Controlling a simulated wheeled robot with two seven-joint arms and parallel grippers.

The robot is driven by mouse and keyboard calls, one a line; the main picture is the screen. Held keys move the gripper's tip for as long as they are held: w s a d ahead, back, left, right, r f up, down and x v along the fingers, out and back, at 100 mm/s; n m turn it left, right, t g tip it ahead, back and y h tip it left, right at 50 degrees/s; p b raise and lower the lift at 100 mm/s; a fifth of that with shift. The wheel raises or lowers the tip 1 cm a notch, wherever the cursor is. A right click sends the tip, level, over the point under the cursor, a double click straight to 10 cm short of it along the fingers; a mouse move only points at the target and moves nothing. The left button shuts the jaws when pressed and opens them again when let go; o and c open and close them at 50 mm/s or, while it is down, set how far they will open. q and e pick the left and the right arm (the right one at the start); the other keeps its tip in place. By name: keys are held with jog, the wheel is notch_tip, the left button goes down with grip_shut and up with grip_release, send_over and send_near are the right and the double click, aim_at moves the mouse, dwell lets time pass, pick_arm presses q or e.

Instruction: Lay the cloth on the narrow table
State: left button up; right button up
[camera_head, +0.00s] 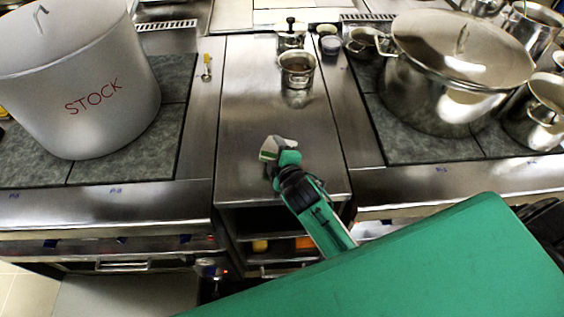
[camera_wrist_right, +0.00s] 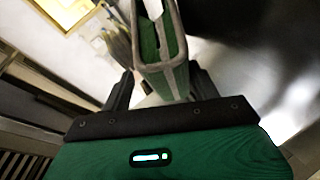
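My right gripper (camera_head: 272,164) reaches over the near part of the narrow steel table (camera_head: 240,130), between the two cooktops. It is shut on the cloth (camera_head: 279,145), a small folded grey and green bundle at its tip. In the right wrist view the cloth (camera_wrist_right: 178,80) is green with a grey border and stands between the two fingers of the right gripper (camera_wrist_right: 160,90). Whether the cloth touches the table is hard to tell. My left gripper is not in view.
A small pot (camera_head: 297,70) and a lidded pot (camera_head: 290,36) stand toward the back of the narrow table. A large STOCK pot (camera_head: 85,80) stands left, a large lidded steel pot (camera_head: 440,105) right. The table's near half is otherwise clear.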

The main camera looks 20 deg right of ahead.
jog(key=b+v, duration=0.1)
jog(key=v, duration=1)
jog(key=shift+s+b, duration=0.3)
jog(key=shift+b, duration=0.1)
